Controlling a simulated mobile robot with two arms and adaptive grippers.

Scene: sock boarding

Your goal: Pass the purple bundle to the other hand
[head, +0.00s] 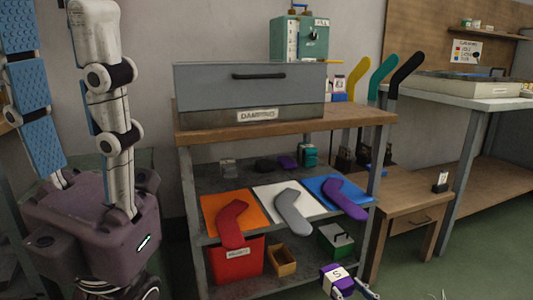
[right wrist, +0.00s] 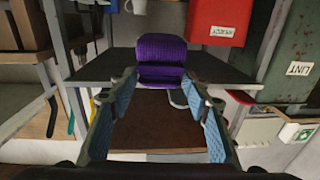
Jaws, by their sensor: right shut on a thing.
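The purple bundle (head: 330,278), with a white band marked S, is at the bottom edge of the head view, in front of the rack. In the right wrist view the bundle (right wrist: 160,48) sits between the fingertips. My right gripper (right wrist: 160,78) is shut on it; in the head view only parts of its fingers show, cut off by the lower edge. My left gripper (head: 54,25) is large and close at the left of the head view, fingers pointing up with a clear, empty gap. The two grippers are well apart.
A rack holds red (head: 233,224), grey (head: 293,212) and purple (head: 345,197) sock shapes on orange, white and blue sheets. Below are a red bin (head: 238,265), a wooden box (head: 281,261) and a green box (head: 334,241). A grey chest (head: 245,84) stands on top.

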